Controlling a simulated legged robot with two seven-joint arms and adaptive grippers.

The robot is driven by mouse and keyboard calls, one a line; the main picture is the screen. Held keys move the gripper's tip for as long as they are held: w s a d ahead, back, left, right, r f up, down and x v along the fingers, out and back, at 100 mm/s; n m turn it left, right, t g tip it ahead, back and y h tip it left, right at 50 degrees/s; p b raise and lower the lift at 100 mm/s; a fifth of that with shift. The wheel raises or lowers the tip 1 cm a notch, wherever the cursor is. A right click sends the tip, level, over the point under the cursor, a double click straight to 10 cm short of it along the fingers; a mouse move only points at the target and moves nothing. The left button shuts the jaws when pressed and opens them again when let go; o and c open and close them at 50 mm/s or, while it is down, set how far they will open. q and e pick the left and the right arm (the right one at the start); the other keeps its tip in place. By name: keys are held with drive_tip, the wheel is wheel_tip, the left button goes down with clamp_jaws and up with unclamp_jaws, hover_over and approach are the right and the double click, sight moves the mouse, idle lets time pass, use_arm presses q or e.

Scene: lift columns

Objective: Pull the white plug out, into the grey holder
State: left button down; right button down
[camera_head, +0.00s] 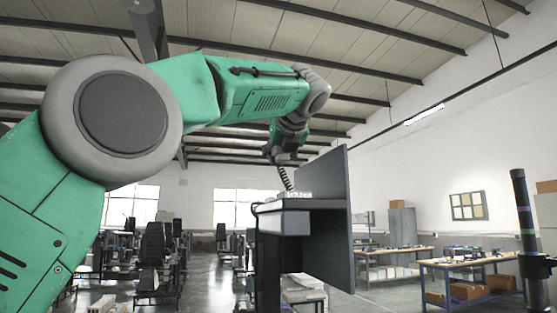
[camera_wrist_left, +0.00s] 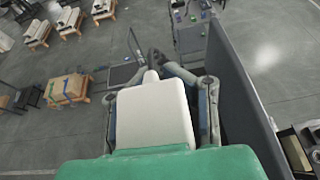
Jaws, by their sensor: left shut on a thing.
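My left gripper (camera_head: 287,160) is above and slightly behind a grey box-topped stand (camera_head: 283,204), small and far in the head view. In the left wrist view my left gripper (camera_wrist_left: 160,62) has its fingers drawn together. It is shut on what looks like the white plug (camera_wrist_left: 150,76), a small pale piece partly hidden by the pale housing in front. A dark coiled cord (camera_head: 285,178) runs from below the gripper towards the stand's top. I cannot make out the grey holder for certain. My right gripper is not in view.
A large dark upright panel (camera_head: 335,215) stands along the right side of the stand, and close to the gripper's right in the wrist view (camera_wrist_left: 240,100). Workbenches (camera_head: 470,265) stand at the right. A dark post (camera_head: 523,215) with coloured rings is at the right edge.

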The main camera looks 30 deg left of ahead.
use_arm(q)
drive_tip(key=shift+f, duration=0.3)
drive_tip(key=shift+a+f+b, duration=0.1)
drive_tip(key=shift+f+b, duration=0.35)
drive_tip(key=shift+f, duration=0.1)
drive_tip(key=shift+f+b, duration=0.75)
drive_tip(key=shift+f, duration=0.55)
drive_tip(key=shift+s, duration=0.1)
drive_tip(key=shift+s+d, duration=1.45)
drive_tip(key=shift+d, duration=0.3)
drive_tip(key=shift+s+d, duration=1.55)
drive_tip(key=shift+d, duration=0.15)
drive_tip(key=shift+a+p, duration=0.1)
drive_tip(key=shift+p, duration=0.6)
